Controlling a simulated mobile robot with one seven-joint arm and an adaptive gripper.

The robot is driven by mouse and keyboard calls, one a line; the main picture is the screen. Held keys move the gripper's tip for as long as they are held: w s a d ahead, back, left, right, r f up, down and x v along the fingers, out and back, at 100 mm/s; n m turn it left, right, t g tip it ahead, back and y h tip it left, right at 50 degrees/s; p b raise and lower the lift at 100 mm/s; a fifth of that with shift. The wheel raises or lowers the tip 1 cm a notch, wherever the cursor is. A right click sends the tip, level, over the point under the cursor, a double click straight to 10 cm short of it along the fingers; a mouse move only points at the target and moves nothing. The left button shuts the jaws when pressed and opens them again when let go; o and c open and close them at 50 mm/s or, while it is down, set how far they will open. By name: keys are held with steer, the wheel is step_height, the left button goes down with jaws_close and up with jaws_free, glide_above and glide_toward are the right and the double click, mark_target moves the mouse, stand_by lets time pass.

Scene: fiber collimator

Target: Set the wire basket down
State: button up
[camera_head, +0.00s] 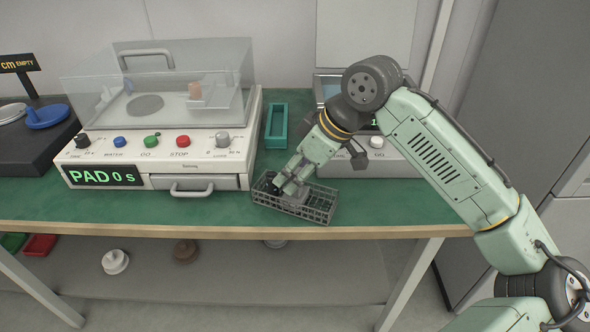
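The dark wire basket (318,213) is at the front of the green-topped bench (225,211), right of the white polishing machine. It looks level and close to the bench top; I cannot tell whether it touches the surface. My gripper (283,190) points down into the left half of the basket, with its fingers at or inside the wire walls. The fingers are small and partly hidden by the basket wires and the gripper body, so I cannot tell if they are closed on it.
The white machine (160,150) with a clear cover and "PAD 0 s" display stands left. A teal tray (276,125) lies behind the basket. A grey device (377,160) stands behind my arm. The bench's front edge (200,230) is close to the basket. Bench right of the basket is clear.

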steer(key=shift+r, duration=0.25)
steer(key=v, duration=1.2)
steer(key=shift+b, duration=0.4)
steer(key=shift+f, duration=0.1)
steer(key=shift+c, duration=0.5)
